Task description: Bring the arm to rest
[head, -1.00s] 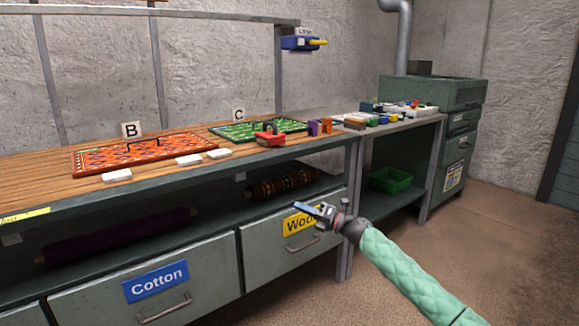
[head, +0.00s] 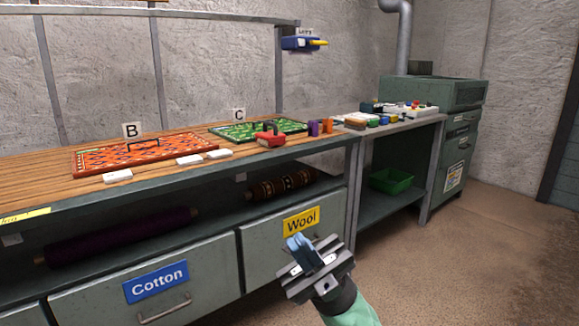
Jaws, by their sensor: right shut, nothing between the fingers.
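My right gripper (head: 301,246) shows in the head view at the lower middle, in front of the drawer labelled Wool (head: 262,262). Its fingers are shut with nothing between them and point up and away. Only a short piece of my right arm in its green sleeve shows below it, at the bottom edge. The gripper hides part of the Wool drawer, including its handle. It appears apart from the bench. My left gripper is not in view.
The wooden workbench (head: 40,180) holds an orange rug (head: 105,159), a green rug (head: 235,134) and a red-handled scrubber (head: 270,139). The Cotton drawer (head: 90,300) is shut. A green bin (head: 391,181) sits on the low shelf at right. Floor at right (head: 490,260) is clear.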

